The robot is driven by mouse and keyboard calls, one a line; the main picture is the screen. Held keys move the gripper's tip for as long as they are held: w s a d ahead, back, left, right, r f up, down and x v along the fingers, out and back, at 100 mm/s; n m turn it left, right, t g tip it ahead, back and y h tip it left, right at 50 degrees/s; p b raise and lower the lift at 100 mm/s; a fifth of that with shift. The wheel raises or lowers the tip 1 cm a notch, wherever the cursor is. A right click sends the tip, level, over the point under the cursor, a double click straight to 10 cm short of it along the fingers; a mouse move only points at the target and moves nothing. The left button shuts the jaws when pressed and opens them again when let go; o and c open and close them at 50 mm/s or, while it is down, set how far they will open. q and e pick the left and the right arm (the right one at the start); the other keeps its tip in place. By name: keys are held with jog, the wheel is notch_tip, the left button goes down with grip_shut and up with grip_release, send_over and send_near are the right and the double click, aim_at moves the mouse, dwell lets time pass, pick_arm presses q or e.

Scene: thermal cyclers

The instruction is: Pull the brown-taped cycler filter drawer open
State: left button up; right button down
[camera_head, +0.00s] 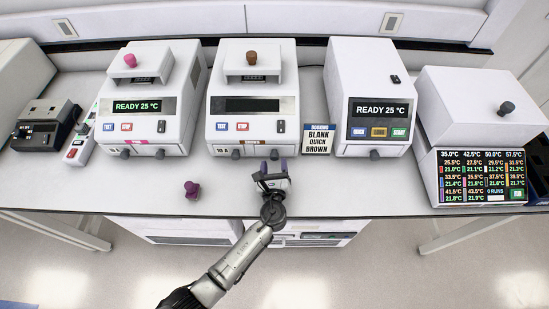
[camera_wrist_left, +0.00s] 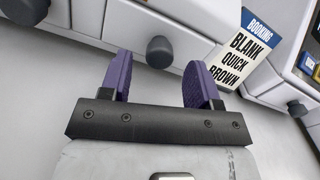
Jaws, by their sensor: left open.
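The second cycler from the left (camera_head: 250,108) is white, with a brown knob (camera_head: 251,57) on its lid and a dark display. My left gripper (camera_head: 273,168) is open in front of the right-hand knob (camera_head: 274,154). In the left wrist view, that knob (camera_wrist_left: 160,52) shows between and beyond the purple fingers of the gripper (camera_wrist_left: 157,75), and nothing is held. My right gripper is not in view.
A sign reading "BLANK QUICK BROWN" (camera_head: 318,139) stands just right of that cycler. A pink-knobbed cycler (camera_head: 150,105) is at left, another cycler (camera_head: 367,102) at right. A small purple object (camera_head: 192,190) stands near the bench's front edge. The bench front is otherwise mostly clear.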

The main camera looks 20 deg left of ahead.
aim_at(274, 150)
pick_arm(q)
jog(key=shift+x, duration=1.45)
grip_shut()
